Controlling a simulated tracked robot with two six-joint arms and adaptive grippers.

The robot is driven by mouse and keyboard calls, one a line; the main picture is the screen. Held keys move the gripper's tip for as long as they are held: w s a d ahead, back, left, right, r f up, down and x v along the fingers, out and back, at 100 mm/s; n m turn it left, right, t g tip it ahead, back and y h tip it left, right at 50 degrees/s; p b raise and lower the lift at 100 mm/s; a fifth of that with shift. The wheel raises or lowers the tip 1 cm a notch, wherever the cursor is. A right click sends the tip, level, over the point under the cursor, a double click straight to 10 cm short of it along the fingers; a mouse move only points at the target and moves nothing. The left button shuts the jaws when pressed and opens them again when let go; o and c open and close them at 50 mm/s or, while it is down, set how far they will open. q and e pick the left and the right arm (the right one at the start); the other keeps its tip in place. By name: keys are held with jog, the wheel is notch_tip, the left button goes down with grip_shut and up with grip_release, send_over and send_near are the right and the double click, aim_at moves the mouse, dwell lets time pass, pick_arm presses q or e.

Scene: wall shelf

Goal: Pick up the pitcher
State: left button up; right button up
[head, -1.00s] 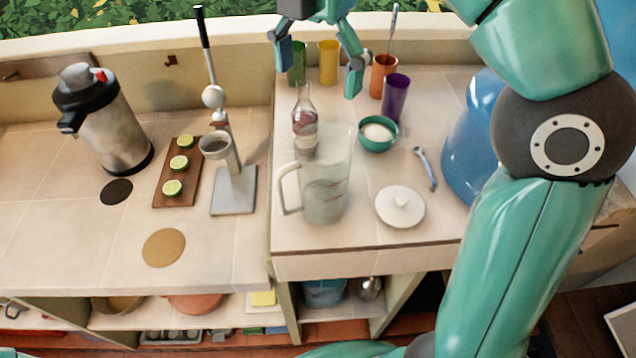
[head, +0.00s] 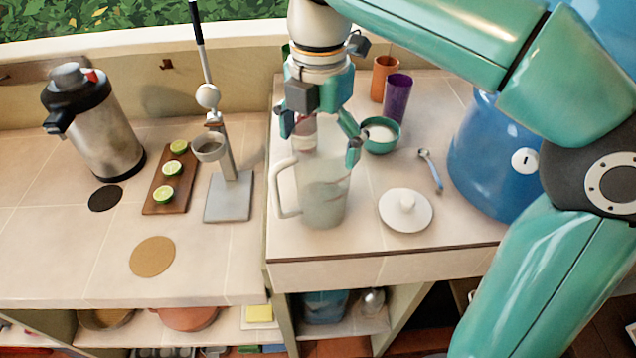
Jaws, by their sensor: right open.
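The pitcher (head: 323,201) is a clear, frosted-looking jug. It stands upright on the right counter, with its handle (head: 281,190) toward the left. My right gripper (head: 321,150) comes down from above, at the pitcher's rim in the picture. Its fingers are spread, one by the left part of the rim and one by the right. I cannot tell whether they touch the pitcher. A bottle behind the pitcher is mostly hidden by the gripper. My left gripper is not in view.
A green bowl (head: 380,136), a white lid (head: 405,210) and a spoon (head: 430,170) lie right of the pitcher. Purple (head: 397,98) and orange (head: 384,77) cups stand behind. A lever press (head: 229,195) stands on the left counter.

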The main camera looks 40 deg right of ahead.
jog(key=shift+f, duration=1.35)
jog(key=c, duration=1.5)
jog(key=shift+c, duration=0.3)
